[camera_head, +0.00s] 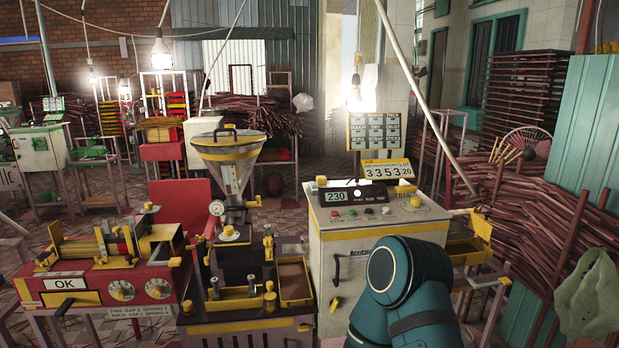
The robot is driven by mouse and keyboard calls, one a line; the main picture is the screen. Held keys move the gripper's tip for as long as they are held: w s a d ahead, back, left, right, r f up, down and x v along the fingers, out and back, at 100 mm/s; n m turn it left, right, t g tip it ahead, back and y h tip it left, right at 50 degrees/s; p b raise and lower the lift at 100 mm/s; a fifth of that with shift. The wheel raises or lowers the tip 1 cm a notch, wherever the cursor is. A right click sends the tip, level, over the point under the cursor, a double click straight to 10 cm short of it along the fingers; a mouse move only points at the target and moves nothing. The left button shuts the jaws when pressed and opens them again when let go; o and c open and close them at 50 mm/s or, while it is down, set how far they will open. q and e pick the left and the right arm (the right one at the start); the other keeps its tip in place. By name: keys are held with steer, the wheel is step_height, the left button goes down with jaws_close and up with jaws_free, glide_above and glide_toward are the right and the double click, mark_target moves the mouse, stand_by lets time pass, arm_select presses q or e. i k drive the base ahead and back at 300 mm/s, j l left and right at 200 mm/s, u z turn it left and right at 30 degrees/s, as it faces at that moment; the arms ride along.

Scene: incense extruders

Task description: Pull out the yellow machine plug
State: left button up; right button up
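I cannot tell for sure which piece is the yellow machine plug. A small yellow piece (335,304) sits low on the front of the cream control cabinet (345,252), under a dark handle. A yellow knob (415,202) sits on the cabinet's top right. The extruder machine (228,155), with a grey and yellow funnel, stands left of the cabinet and has several yellow knobs low at its front. My teal arm (405,290) rises in front of the cabinet's right side and hides part of it. Neither gripper shows.
A red machine (85,275) with an "OK" sign stands at the left. A yellow-edged tray (470,250) juts out right of the cabinet. Piles of brown sticks (490,210) and a green corrugated panel (588,135) fill the right side. Tiled floor shows behind the machines.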

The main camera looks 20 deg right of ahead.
mark_target(321, 180)
steer(key=i+l+u, duration=0.2)
steer(key=l, duration=0.25)
steer(key=l+u, duration=0.2)
steer(key=l, duration=0.25)
steer(key=i+l+u, duration=0.2)
steer(key=l, duration=0.25)
steer(key=k, duration=0.1)
